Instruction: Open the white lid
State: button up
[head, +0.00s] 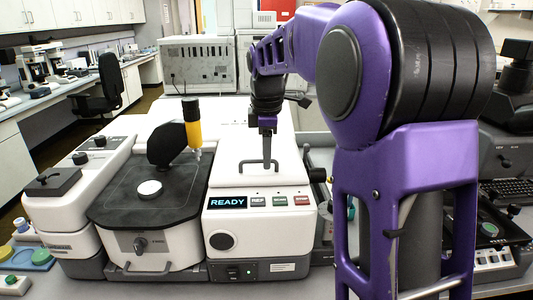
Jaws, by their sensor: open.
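The white lid (228,145) is the broad, slightly sloping top of the instrument with the "READY" display, and it looks closed. A grey bar handle (243,166) stands on the lid's front part, above the display. My gripper (267,150) points down at the handle from behind and above, with its narrow fingers at or just over the bar. The gripper is open. The fingers overlap the handle in the head view, so I cannot tell whether the bar lies between them or whether they touch it.
Left of the lid stands a dark sample stage (120,197) with a yellow-and-black upright part (192,122). Display buttons (280,201) sit below the handle. A grey boxy device (200,62) stands behind. A keyboard (508,190) lies at right. My purple arm hides much of the right side.

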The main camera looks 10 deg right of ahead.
grip_shut()
dwell(1.3)
